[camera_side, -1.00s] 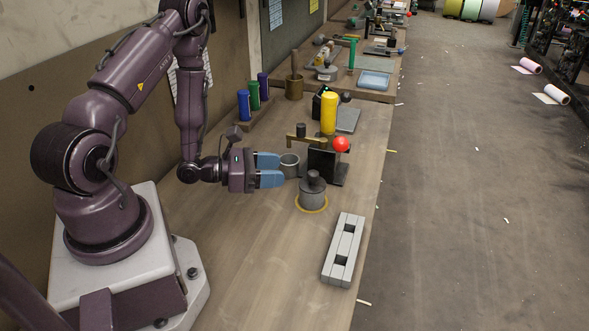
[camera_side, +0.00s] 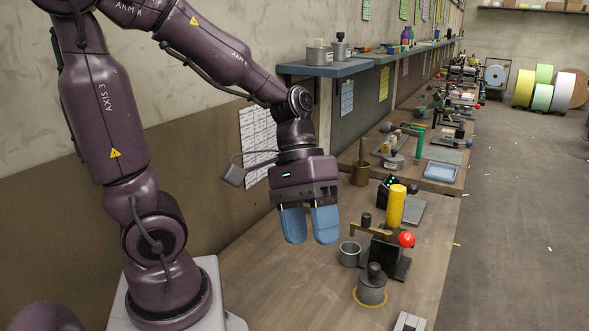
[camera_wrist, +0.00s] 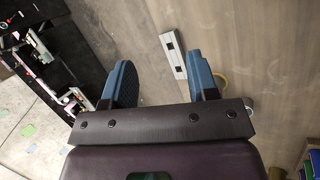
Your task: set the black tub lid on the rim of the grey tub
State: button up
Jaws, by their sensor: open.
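My gripper (camera_side: 311,238) is open and empty, its two blue fingers pointing down well above the bench. In the wrist view my gripper (camera_wrist: 160,60) shows nothing between its fingers. A grey tub (camera_side: 371,291) stands upright on the bench inside a yellow ring, to the right of and below my gripper in the side view. A dark lid with a round knob (camera_side: 375,271) appears to sit on top of it; whether it is fully seated I cannot tell. In the wrist view a finger hides most of that spot.
A small open grey cup (camera_side: 349,254) stands behind the tub. Beside it are a dark stand with a red ball (camera_side: 406,239) and a yellow roll (camera_side: 396,205). A pale slotted block (camera_wrist: 173,55) lies nearer the front. A wall shelf (camera_side: 330,69) holds more containers.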

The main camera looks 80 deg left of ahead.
jog(key=s+a+r+m+t+y, duration=0.1)
jog(key=a+r+m+t+y, duration=0.2)
jog(key=r+m+t+y, duration=0.2)
jog(key=shift+s+a+r+m+y, duration=0.25)
jog(key=shift+r+y, duration=0.25)
jog(key=shift+r, duration=0.7)
jog(key=shift+w, duration=0.1)
dwell(1.0)
